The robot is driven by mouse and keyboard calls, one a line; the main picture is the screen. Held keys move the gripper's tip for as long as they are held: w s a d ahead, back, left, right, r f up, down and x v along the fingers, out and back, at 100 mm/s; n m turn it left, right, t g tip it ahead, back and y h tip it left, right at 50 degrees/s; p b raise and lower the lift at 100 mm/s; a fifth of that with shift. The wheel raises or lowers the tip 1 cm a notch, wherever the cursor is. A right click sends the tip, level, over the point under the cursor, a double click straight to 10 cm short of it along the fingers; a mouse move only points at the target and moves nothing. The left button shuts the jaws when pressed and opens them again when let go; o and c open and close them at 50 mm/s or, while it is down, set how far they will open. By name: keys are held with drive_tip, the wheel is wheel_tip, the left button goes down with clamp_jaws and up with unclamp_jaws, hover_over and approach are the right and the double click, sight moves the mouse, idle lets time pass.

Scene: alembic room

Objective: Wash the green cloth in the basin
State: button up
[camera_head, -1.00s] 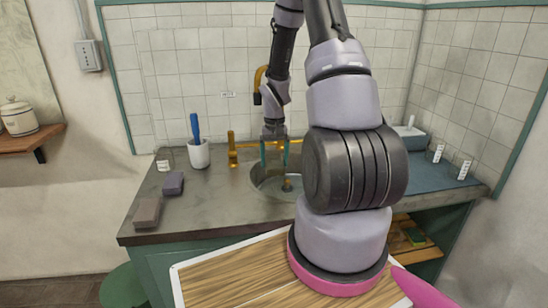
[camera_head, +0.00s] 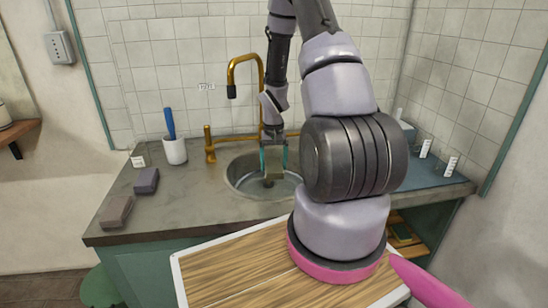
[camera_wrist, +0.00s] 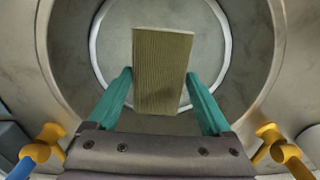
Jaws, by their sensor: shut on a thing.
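The green cloth (camera_wrist: 163,72) is a stiff-looking, olive-green ribbed rectangle in the wrist view. It also shows as a small olive patch in the head view (camera_head: 274,174). My gripper (camera_wrist: 160,85) has its teal fingers on the two sides of the cloth and is shut on it. In the head view, my gripper (camera_head: 273,162) points down over the round metal basin (camera_head: 236,178). The basin's walls and round bottom surround the cloth in the wrist view. I cannot tell whether the cloth touches the bottom.
A brass tap (camera_head: 245,60) rises behind the basin, with a brass fitting (camera_head: 209,145) to its left. A white cup (camera_head: 174,151) holds a blue-handled tool. Two dark blocks (camera_head: 147,181) (camera_head: 116,212) lie on the left counter. A wooden-topped board (camera_head: 235,268) is in front.

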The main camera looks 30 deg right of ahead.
drive_tip(key=shift+f, duration=7.35)
drive_tip(key=shift+d, duration=0.1)
drive_tip(key=shift+s+d, duration=0.2)
drive_tip(key=shift+d, duration=0.45)
drive_tip(key=shift+s+d, duration=0.2)
drive_tip(key=shift+d, duration=0.45)
drive_tip(key=shift+w+a, duration=0.2)
drive_tip(key=shift+a, duration=0.55)
drive_tip(key=shift+w+a, duration=0.2)
drive_tip(key=shift+a, duration=0.5)
drive_tip(key=shift+r, duration=4.55)
drive_tip(key=shift+r, duration=5.95)
